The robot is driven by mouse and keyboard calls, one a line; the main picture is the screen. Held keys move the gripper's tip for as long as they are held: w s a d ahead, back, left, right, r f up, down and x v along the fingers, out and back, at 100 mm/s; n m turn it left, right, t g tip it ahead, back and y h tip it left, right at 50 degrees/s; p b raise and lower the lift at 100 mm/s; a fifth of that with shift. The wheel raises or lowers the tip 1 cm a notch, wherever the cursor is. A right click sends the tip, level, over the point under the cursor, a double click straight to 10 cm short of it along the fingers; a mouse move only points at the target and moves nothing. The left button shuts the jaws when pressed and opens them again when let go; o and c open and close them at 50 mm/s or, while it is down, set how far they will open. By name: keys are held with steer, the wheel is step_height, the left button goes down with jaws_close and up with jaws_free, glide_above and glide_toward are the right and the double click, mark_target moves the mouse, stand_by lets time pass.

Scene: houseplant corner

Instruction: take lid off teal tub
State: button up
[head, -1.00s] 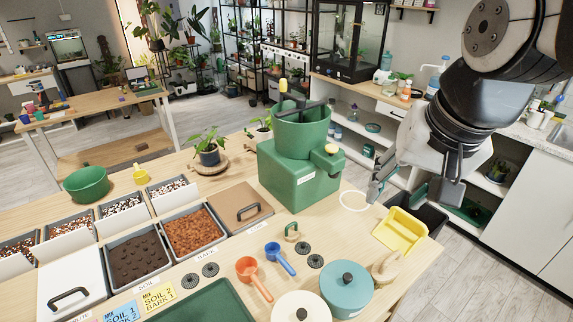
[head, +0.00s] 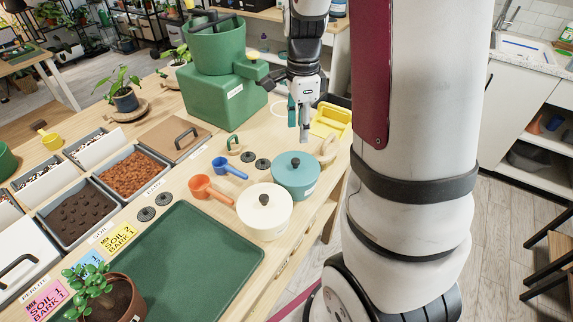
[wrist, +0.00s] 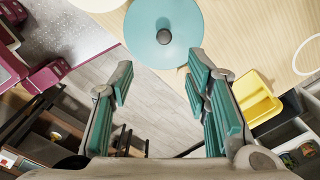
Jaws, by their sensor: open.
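The teal tub (head: 296,181) stands on the table near its right edge, with its round teal lid (head: 289,164) on and a dark knob (head: 295,161) on top. My gripper (head: 299,122) is open and empty, pointing down above the table, behind the tub in the head view and apart from it. In the wrist view the teal lid (wrist: 145,42) with its dark knob (wrist: 164,37) is at the top, beyond the fingertips of my gripper (wrist: 160,75). The lid hides most of the tub's body there.
A cream lidded tub (head: 264,215) stands beside the teal one. A green machine (head: 222,90) stands behind. Orange (head: 203,187) and blue (head: 224,166) scoops lie left.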

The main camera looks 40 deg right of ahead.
glide_above(296, 160)
steer(key=f, duration=0.6)
steer(key=shift+s, duration=0.4)
steer(key=shift+w+f, duration=0.2)
steer(key=shift+f, duration=1.1)
steer(key=shift+w+f, duration=0.2)
steer(key=shift+f, duration=1.1)
steer(key=shift+c, duration=0.4)
jaws_close()
